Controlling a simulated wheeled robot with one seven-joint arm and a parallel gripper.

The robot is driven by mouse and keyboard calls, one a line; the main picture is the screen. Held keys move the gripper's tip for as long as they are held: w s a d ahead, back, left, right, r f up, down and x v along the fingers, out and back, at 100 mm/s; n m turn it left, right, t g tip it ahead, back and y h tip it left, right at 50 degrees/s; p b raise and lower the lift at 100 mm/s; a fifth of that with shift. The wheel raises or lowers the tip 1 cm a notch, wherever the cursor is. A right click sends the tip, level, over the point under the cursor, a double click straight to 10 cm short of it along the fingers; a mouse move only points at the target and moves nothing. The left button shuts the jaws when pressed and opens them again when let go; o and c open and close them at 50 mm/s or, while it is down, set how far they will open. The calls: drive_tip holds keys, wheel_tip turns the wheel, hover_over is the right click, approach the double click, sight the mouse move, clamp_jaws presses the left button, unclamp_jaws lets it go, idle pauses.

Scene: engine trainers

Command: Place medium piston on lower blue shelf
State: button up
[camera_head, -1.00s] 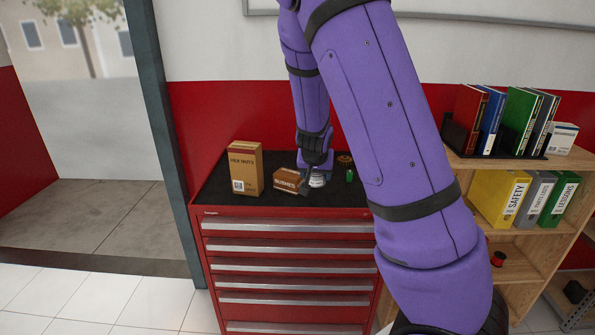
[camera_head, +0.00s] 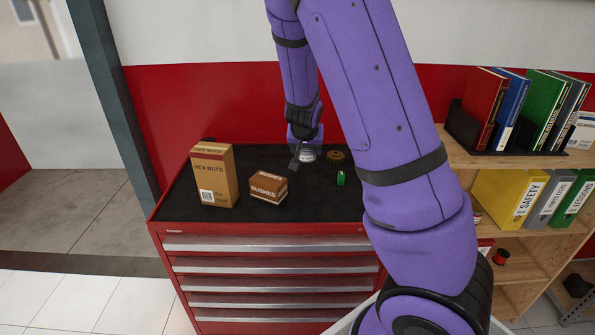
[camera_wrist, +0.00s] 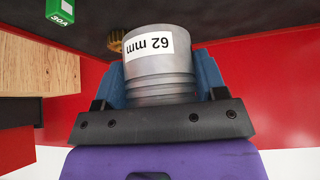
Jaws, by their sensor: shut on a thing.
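The piston is a grey metal cylinder with a white "62 mm" label that reads upside down in the wrist view (camera_wrist: 158,72). My gripper (camera_wrist: 160,66) is shut on it, with a blue finger on each side. In the head view, my gripper (camera_head: 300,156) is at the back of the red cabinet's black top, and the piston (camera_head: 308,155) shows partly beside it. I cannot tell whether the piston touches the top. No blue shelf is in view.
On the red cabinet (camera_head: 270,243) stand a hex nuts box (camera_head: 214,176), a bushes box (camera_head: 268,187), a small green block (camera_head: 341,179) and a brown gear-like part (camera_head: 335,156). A wooden shelf (camera_head: 450,150) with binders stands at right. The cabinet's front left top is clear.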

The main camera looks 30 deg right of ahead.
drive_tip(key=shift+f, duration=4.3)
drive_tip(key=o, duration=1.1)
drive_tip(key=shift+f, duration=0.15)
drive_tip(key=v, duration=1.2)
